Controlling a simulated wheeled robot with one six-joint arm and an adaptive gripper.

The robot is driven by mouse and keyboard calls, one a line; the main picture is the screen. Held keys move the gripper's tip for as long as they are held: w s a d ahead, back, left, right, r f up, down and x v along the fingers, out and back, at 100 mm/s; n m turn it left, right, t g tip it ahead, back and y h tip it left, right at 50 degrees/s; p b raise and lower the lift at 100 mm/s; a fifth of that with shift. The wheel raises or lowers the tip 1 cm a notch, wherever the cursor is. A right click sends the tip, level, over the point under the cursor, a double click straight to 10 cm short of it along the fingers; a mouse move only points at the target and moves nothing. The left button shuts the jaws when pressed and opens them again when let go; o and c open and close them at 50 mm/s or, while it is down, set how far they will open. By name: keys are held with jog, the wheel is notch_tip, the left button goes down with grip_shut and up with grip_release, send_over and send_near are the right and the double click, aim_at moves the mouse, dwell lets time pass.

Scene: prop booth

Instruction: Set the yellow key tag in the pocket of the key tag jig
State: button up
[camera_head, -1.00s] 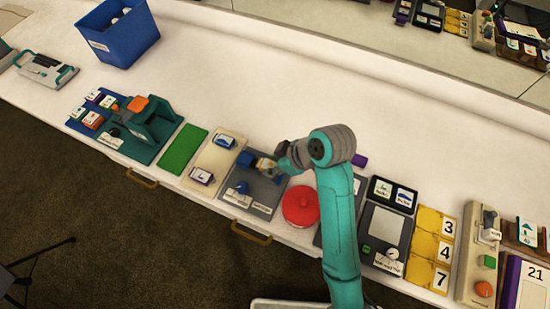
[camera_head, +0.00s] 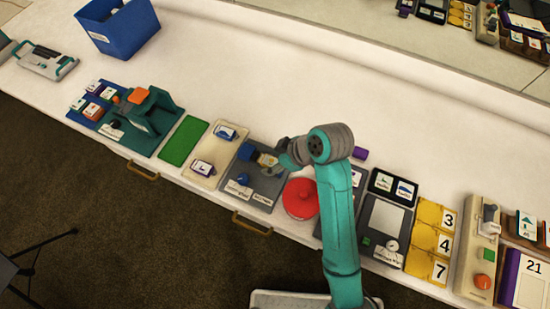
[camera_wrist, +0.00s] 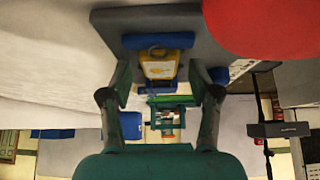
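The key tag jig is a grey board (camera_head: 266,188) on the bench, with blue pieces on it; part of it shows in the wrist view (camera_wrist: 205,25). The yellow key tag (camera_wrist: 160,66) lies at the blue parts of the jig, beside a blue bar (camera_wrist: 158,41). In the head view the tag (camera_head: 267,159) is partly hidden by my wrist. I cannot tell whether it sits fully down in the pocket. My gripper (camera_wrist: 160,78) has its fingers on either side of the tag, with a visible gap at each side, so it looks open.
A red round lid-like object (camera_head: 300,199) stands close to the right of the jig. A beige board (camera_head: 212,157) and a green mat (camera_head: 184,141) lie to the left. A blue bin (camera_head: 122,32) stands at the back left. The bench behind the jig is clear.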

jog(key=v, duration=0.6)
jog(key=shift+v, duration=0.75)
